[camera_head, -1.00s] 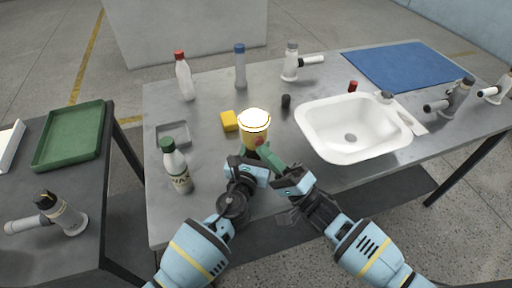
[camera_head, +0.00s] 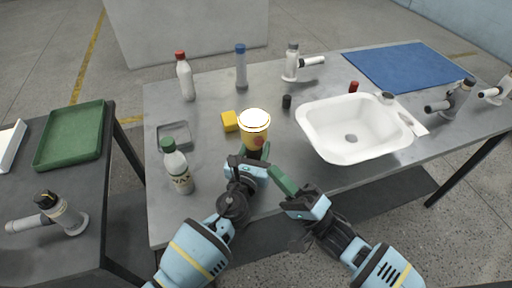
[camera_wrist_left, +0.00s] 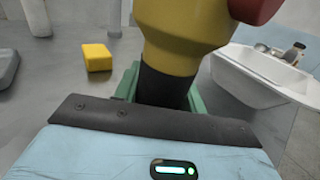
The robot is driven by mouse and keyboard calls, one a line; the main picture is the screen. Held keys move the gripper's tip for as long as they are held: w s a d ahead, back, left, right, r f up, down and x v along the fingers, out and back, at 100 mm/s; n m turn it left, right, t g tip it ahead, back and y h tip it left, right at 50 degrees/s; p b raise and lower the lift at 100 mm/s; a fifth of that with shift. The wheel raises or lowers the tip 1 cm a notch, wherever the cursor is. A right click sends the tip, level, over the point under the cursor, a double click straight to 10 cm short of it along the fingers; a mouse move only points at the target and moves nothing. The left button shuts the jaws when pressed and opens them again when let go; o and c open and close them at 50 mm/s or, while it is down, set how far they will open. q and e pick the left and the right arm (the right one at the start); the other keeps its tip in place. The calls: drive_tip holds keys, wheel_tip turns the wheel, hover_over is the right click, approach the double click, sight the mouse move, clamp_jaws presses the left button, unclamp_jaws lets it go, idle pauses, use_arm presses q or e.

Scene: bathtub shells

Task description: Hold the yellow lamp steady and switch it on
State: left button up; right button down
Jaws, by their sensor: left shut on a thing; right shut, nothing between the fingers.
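The yellow lamp (camera_head: 254,134) stands upright near the table's front edge, with a bright white top and a red button on its right side. It also shows in the left wrist view (camera_wrist_left: 180,40), with the red button (camera_wrist_left: 256,8) at the top right. My left gripper (camera_head: 252,155) is shut around the lamp's dark lower part; its green fingers show on both sides in the wrist view. My right gripper (camera_head: 274,174) is shut and empty, with its green fingertips just in front and to the right of the lamp, apart from the button.
A yellow block (camera_head: 230,121) and a grey tray (camera_head: 174,135) lie left of the lamp. A green-capped bottle (camera_head: 177,168) stands near my left arm. A white sink (camera_head: 322,142) is at the right, with a small black cylinder (camera_head: 287,101) behind the lamp.

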use_arm(q)
drive_tip(key=o, duration=1.2)
drive_tip(key=shift+c, duration=0.2)
drive_tip(key=v, duration=1.2)
drive_tip(key=shift+s, duration=0.1)
